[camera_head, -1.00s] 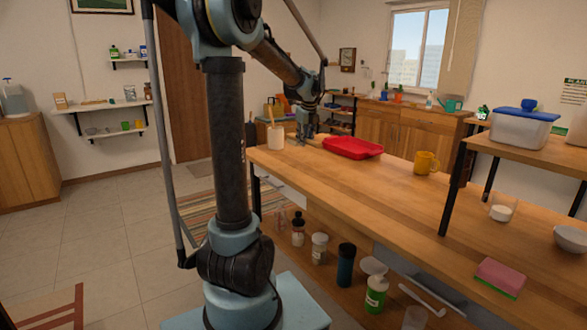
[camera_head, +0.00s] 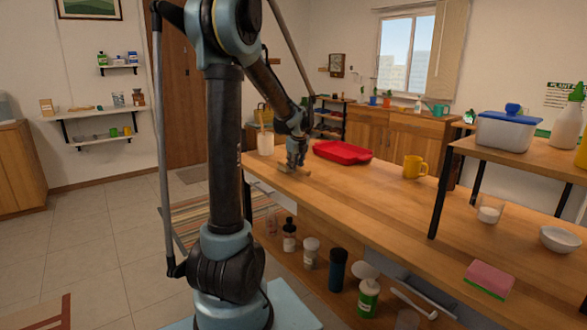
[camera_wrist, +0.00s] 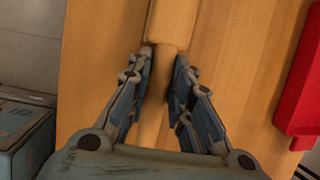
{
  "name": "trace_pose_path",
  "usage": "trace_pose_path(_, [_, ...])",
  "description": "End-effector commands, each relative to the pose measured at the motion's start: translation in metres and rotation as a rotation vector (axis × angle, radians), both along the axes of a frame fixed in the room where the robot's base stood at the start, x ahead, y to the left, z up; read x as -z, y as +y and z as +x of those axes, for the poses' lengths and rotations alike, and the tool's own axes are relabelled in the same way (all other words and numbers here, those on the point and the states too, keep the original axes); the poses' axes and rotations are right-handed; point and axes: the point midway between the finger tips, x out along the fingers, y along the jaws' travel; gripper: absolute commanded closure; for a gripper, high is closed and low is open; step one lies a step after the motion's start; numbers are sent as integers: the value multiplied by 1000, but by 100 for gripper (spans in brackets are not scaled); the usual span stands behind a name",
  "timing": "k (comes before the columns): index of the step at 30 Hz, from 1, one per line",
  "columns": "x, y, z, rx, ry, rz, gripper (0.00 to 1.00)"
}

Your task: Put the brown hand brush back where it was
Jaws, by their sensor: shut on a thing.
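The brown hand brush (camera_wrist: 172,25) shows in the wrist view as a tan wooden block with a narrower handle running back between my fingers. My gripper (camera_wrist: 162,60) is shut on the handle, with one finger on each side. In the head view my gripper (camera_head: 296,163) points down at the left end of the wooden workbench (camera_head: 380,205). The brush (camera_head: 287,169) is small there and partly hidden by the fingers. It is low over the bench top; I cannot tell whether it touches it. Its bristles are not visible.
A red tray (camera_head: 342,153) lies just right of my gripper, and its edge shows in the wrist view (camera_wrist: 300,95). A white utensil holder (camera_head: 265,143) stands to the left. The bench front is largely clear.

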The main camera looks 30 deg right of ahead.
Motion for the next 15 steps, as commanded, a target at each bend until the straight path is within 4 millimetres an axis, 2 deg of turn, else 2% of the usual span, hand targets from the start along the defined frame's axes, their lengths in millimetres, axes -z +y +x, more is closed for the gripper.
trace_pose_path(13, [8, 1, 0, -1, 0, 0, 100])
trace_pose_path(14, [7, 1, 0, -1, 0, 0, 73])
trace_pose_path(15, [7, 1, 1, -1, 0, 1, 64])
